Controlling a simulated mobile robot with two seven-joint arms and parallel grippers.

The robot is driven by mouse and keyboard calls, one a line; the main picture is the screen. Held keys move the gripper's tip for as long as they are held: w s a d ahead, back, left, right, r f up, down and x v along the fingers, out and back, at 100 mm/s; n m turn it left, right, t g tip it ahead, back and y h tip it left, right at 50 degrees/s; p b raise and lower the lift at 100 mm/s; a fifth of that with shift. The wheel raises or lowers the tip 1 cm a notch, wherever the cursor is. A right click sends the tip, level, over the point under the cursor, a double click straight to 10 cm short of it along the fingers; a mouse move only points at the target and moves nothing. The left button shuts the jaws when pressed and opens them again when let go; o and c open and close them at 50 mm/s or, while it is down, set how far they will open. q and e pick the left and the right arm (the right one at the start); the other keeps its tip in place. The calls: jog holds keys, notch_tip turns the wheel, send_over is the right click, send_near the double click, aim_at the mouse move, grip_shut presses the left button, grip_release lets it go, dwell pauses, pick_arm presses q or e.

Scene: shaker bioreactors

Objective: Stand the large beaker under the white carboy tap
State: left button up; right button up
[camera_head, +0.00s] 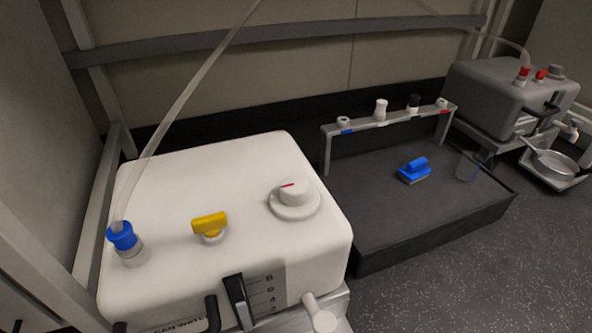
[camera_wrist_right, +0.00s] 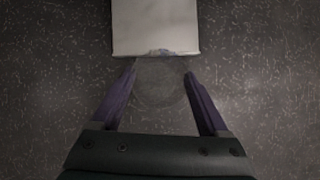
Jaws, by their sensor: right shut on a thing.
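The white carboy (camera_head: 225,220) fills the lower left of the head view. Its white tap (camera_head: 319,313) juts from the front at the bottom edge, and the space under it is out of frame. In the right wrist view my right gripper (camera_wrist_right: 160,74) is shut on a clear, round beaker (camera_wrist_right: 160,88), faint against the speckled floor, with one purple finger on each side. A pale flat-edged surface (camera_wrist_right: 155,25) lies just beyond the beaker; I cannot tell whether they touch. My left gripper is not in view.
A rack (camera_head: 390,121) with small bottles stands behind. A grey carboy (camera_head: 505,95) has a pan (camera_head: 556,164) by its tap. Speckled floor is free at lower right.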

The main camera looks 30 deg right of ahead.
jog(key=shift+w+d, duration=0.25)
jog(key=shift+w, duration=0.75)
jog(key=shift+w+d, duration=0.2)
jog(key=shift+w, duration=0.75)
jog(key=shift+w+d, duration=0.2)
jog(key=shift+w, duration=0.55)
jog(key=shift+w+d, duration=0.15)
jog(key=shift+w, duration=0.55)
jog(key=shift+w+d+b, duration=0.2)
jog(key=shift+w+b, duration=0.1)
jog(key=shift+w, duration=0.5)
jog(key=shift+w+d+b, duration=0.2)
jog(key=shift+w+b, duration=0.05)
jog(key=shift+w, duration=0.5)
jog(key=shift+w+d+b, duration=0.2)
jog(key=shift+w+b, duration=0.1)
jog(key=shift+w, duration=0.5)
jog(key=shift+w+f, duration=0.1)
jog(key=shift+f, duration=0.4)
jog(key=o, duration=1.4)
jog(key=shift+c, duration=0.2)
